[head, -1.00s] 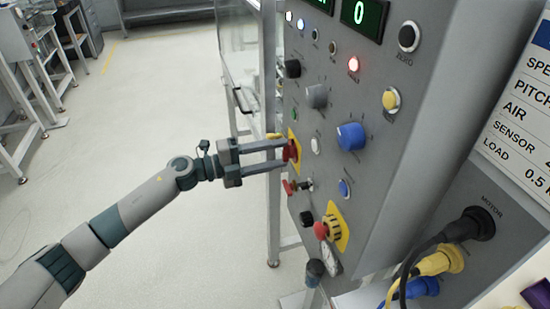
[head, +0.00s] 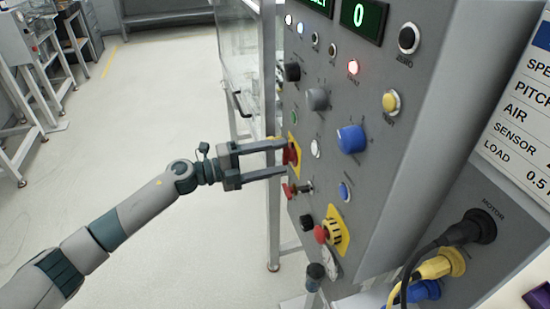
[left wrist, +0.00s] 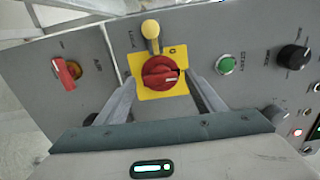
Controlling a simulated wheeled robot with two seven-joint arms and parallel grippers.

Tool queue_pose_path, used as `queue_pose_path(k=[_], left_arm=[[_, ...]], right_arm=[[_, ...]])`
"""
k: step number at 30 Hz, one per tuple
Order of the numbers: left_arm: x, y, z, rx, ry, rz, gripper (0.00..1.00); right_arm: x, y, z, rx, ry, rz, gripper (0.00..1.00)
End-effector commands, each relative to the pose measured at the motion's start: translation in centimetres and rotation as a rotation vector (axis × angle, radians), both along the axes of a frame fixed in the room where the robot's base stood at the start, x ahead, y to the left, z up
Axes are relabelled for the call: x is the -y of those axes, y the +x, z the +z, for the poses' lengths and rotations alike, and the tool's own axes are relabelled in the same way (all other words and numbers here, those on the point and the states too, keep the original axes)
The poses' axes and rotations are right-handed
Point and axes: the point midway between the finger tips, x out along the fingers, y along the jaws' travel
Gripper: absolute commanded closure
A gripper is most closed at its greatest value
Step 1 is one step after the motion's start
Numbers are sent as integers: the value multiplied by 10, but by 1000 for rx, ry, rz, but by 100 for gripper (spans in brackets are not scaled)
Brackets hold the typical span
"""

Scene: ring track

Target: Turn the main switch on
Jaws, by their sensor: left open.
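The main switch is a red rotary knob (left wrist: 160,73) on a yellow plate (left wrist: 146,90) on the grey control panel. In the head view the red knob (head: 291,154) shows partly behind the fingers. My left gripper (head: 287,157) is open, its fingers pointing at the panel on either side of the knob. In the left wrist view the fingers (left wrist: 160,92) stand apart below the knob, with the knob between their tips; I cannot tell whether they touch it. A yellow-knobbed lever (left wrist: 150,30) sits just above the plate. My right gripper is not in view.
A green button (left wrist: 226,64) and a black knob (left wrist: 293,57) lie to the right. The head view shows a red mushroom button (head: 321,233) below and a blue knob (head: 351,139) nearby. Open floor (head: 150,110) lies left of the panel.

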Motion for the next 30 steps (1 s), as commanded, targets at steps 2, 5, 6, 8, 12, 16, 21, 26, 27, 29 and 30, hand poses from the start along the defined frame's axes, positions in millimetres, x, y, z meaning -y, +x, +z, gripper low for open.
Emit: queue_pose_path(k=[2, 5, 6, 8, 12, 16, 21, 26, 27, 29, 30], left_arm=[[-2, 0, 0, 0, 0, 1, 38], [-7, -2, -1, 0, 0, 1, 38], [-10, -2, -1, 0, 0, 2, 38], [-15, -4, -1, 0, 0, 2, 38], [-34, -11, -3, 0, 2, 2, 38], [-58, -18, -3, 0, 2, 2, 38], [-91, -29, -4, -1, 3, 2, 38], [-121, -39, -4, -1, 3, 2, 38], [-128, -41, -4, -2, 2, 2, 38], [-137, -44, -3, 0, 2, 1, 38], [-143, -47, -3, 0, 2, 0, 38]], right_arm=[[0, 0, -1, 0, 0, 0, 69], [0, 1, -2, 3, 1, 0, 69], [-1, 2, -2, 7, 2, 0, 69], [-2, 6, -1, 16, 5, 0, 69], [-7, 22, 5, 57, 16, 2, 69], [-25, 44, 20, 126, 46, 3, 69], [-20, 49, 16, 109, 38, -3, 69], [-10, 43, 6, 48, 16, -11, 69], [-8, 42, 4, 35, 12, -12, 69], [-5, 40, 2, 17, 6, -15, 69], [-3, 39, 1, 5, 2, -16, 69]])
